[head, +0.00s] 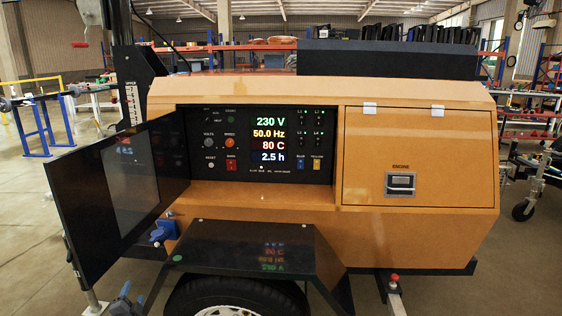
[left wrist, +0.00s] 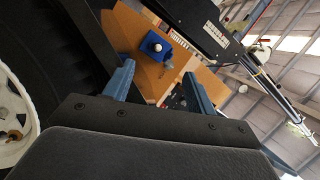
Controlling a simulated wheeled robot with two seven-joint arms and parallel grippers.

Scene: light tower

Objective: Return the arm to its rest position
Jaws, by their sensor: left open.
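The orange light tower (head: 420,230) fills the middle of the head view. Its black panel door (head: 78,205) stands swung open to the left, baring the control panel (head: 215,125) with a lit display reading 230 V, 50.0 Hz, 80 C and 2.5 h. My left gripper (head: 124,296) shows at the lower left edge, low beside the black fender and below the open door. In the left wrist view its two blue fingers (left wrist: 160,82) are apart with nothing between them. Beyond them a blue fitting (left wrist: 155,46) sits on the orange body. My right gripper is out of view.
The black fender (head: 250,245) over a wheel (head: 235,297) juts out at the front. A blue fitting (head: 163,231) sits under the door. The engine hatch (head: 390,160) on the right is shut. Open floor (head: 30,210) lies left of the tower.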

